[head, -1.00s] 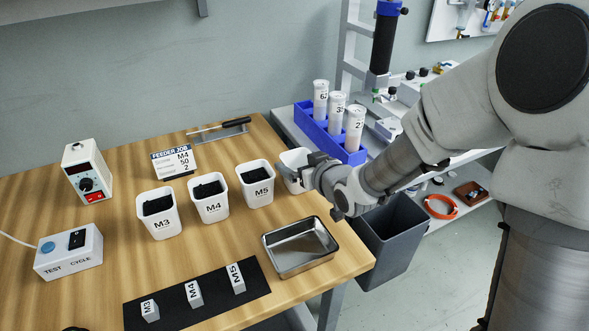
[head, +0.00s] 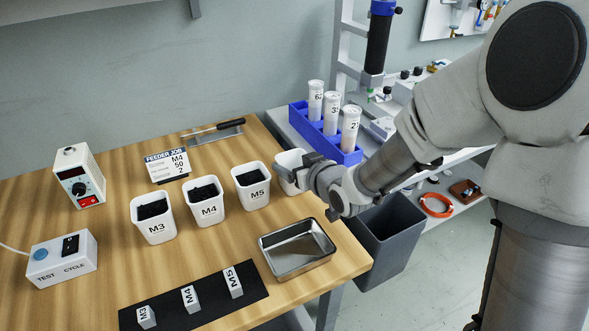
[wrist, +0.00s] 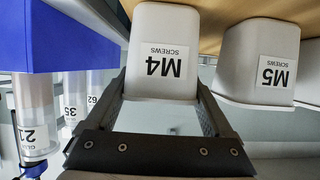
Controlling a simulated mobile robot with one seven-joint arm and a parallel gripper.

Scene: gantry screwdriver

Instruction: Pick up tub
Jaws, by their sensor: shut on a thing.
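A white tub (head: 287,165) stands at the right end of the tub row, by the table's right edge, partly hidden by my gripper (head: 307,168). In the wrist view this tub (wrist: 160,60) shows an upside-down "M4 SCREWS" label. My gripper (wrist: 162,88) is shut on it there, with one finger on each side. It looks level with the other tubs; I cannot tell whether its base is off the table. The M5 tub (head: 250,186) stands just left of it, and shows on the right in the wrist view (wrist: 262,62). The M4 (head: 206,203) and M3 (head: 154,220) tubs stand further left.
A metal tray (head: 297,249) lies in front of the held tub. A blue rack (head: 346,156) with white bottles stands behind right. A grey bin (head: 388,240) is below the table's right edge.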

